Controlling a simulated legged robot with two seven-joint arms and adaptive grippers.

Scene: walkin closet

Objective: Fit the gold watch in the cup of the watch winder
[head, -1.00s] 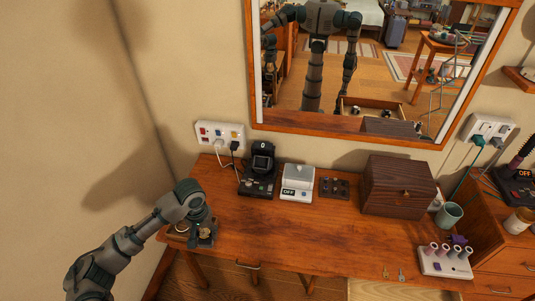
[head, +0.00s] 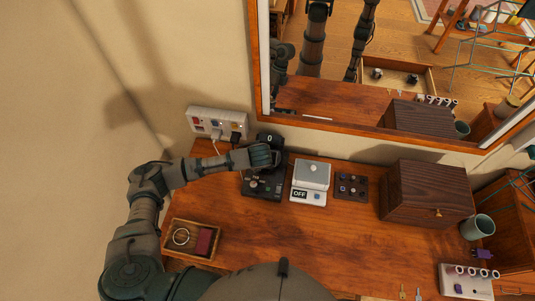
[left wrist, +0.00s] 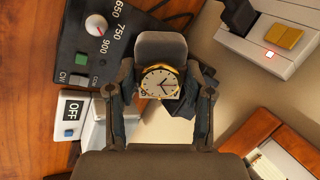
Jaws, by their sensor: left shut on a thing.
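The gold watch (left wrist: 160,84) has a cream dial and gold rim. In the left wrist view it sits between the fingers of my left gripper (left wrist: 160,90), which is shut on it. In the head view my left gripper (head: 264,157) is at the watch winder (head: 265,186) and hides its front upper part and the watch. The winder's black base shows in the left wrist view (left wrist: 85,45), with a speed dial and a green button. Whether the watch touches the cup cannot be told. My right gripper is not in view.
A grey scale-like box marked OFF (head: 311,178) and a dark tray (head: 351,187) stand right of the winder. A power strip (head: 217,123) is on the wall behind. A wooden tray (head: 193,253) lies front left. A dark wooden box (head: 425,193) is right. The middle front is clear.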

